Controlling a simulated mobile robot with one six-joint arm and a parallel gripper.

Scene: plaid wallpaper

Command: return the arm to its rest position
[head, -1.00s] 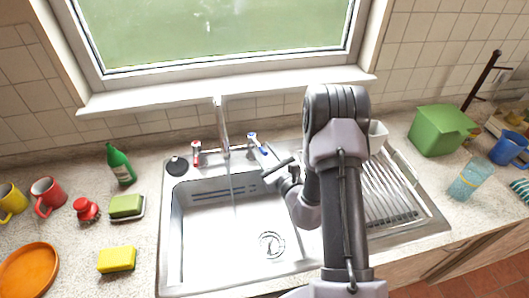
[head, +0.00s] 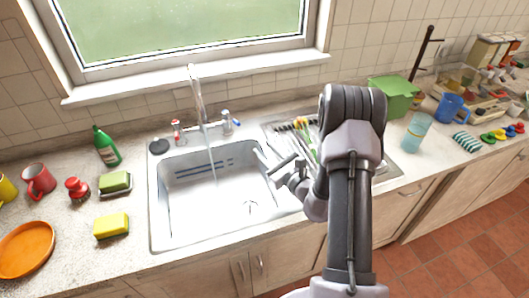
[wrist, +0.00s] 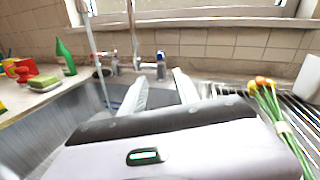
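My gripper (head: 276,156) is over the right side of the sink, with my arm reaching up from the bottom of the head view. In the wrist view its two pale fingers (wrist: 160,80) stand apart with nothing between them. It is open and empty. The sink (head: 160,228) is below it, and my arm hides part of the sink's right side and the drainboard.
Water runs from the tap (head: 196,88). Orange and yellow flowers (wrist: 266,92) lie on the drainboard, right of my gripper. A green bottle (head: 106,147), sponge (head: 111,226) and orange plate (head: 27,250) are left. A green box (head: 396,96) and blue glass (head: 416,132) are right.

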